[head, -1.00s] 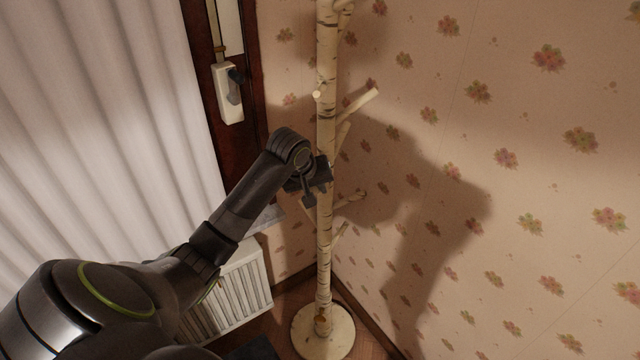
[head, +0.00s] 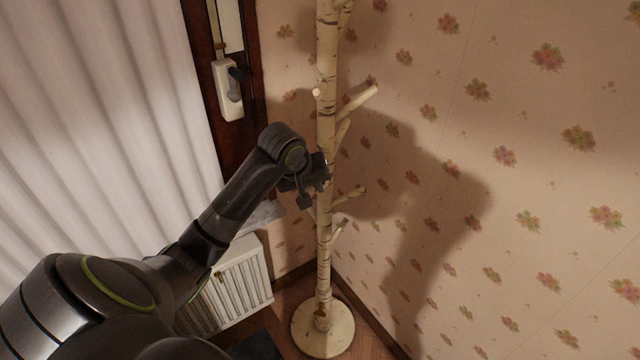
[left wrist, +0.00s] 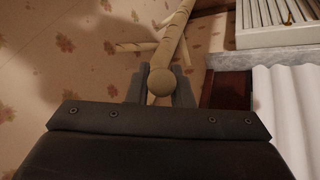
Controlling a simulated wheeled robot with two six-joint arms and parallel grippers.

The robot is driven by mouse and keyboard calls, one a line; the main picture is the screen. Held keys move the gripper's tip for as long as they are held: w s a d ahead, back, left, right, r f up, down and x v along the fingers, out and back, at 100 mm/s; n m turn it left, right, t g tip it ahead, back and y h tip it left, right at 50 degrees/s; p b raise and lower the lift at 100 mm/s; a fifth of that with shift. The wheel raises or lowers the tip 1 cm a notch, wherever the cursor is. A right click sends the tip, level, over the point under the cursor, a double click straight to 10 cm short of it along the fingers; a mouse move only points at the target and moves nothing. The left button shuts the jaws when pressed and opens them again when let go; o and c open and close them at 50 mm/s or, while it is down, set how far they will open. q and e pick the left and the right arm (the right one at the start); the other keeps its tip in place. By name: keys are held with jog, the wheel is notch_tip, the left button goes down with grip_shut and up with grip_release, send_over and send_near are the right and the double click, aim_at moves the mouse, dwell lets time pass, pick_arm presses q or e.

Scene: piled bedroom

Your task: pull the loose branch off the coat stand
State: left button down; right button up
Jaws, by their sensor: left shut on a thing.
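The coat stand (head: 326,130) is a birch-like trunk with dark marks and several short branches, upright on a round pale base (head: 322,330). My left gripper (head: 316,184) is beside the trunk at mid height. In the left wrist view its fingers (left wrist: 161,88) are shut on a branch (left wrist: 162,81), whose round pale end faces the camera between them. The trunk (left wrist: 174,42) runs away behind it. In the head view the gripper hides the held branch, and I cannot tell whether it is still joined to the trunk. My right gripper is not in view.
A flowered wall (head: 520,180) stands close behind and right of the stand. A radiator (head: 235,285), a pale curtain (head: 100,110) and a door frame with a handle (head: 231,90) are on the left. The floor is tight around the base.

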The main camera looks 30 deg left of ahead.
pick_arm(q)
jog(key=shift+s+d+r, duration=0.2)
jog(key=shift+s+r, duration=0.2)
jog(key=shift+s, duration=0.1)
jog(key=shift+s+d+r, duration=0.2)
jog(key=shift+s+r, duration=0.2)
jog(key=shift+s, duration=0.1)
